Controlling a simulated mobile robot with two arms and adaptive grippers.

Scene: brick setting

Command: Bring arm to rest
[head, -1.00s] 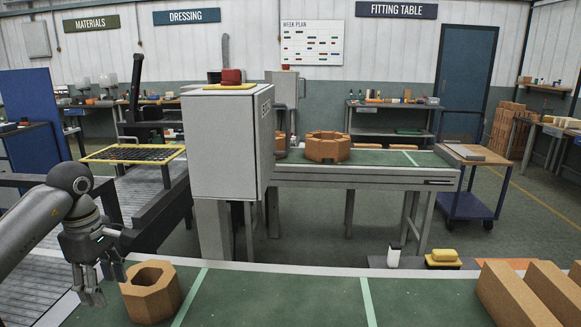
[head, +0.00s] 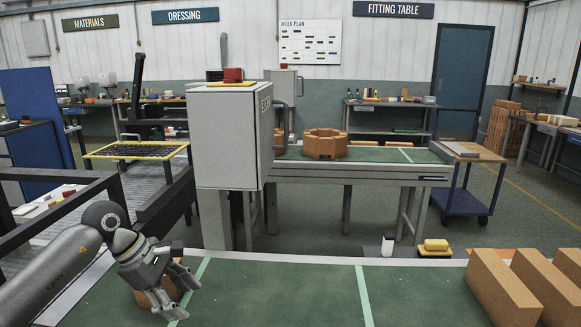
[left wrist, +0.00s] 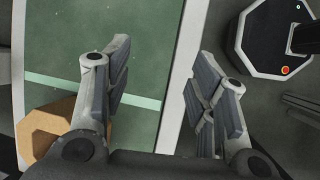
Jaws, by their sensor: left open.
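My left gripper (head: 182,294) is at the lower left of the head view, open, with nothing between its fingers. It covers most of an orange-brown hollow octagonal block (head: 143,299) on the green belt (head: 280,300). In the left wrist view, the open fingers (left wrist: 163,62) stand wide apart over the belt's pale edge. The block (left wrist: 42,132) shows there at the lower left, partly hidden by one finger and outside the gap. My right gripper is in neither view.
Long orange-brown blocks (head: 500,290) lie at the belt's right end. A grey cabinet (head: 225,140) and a second conveyor (head: 360,175) with an octagonal block (head: 325,143) stand behind. A dark railing (head: 60,205) is near my arm. The middle of the near belt is clear.

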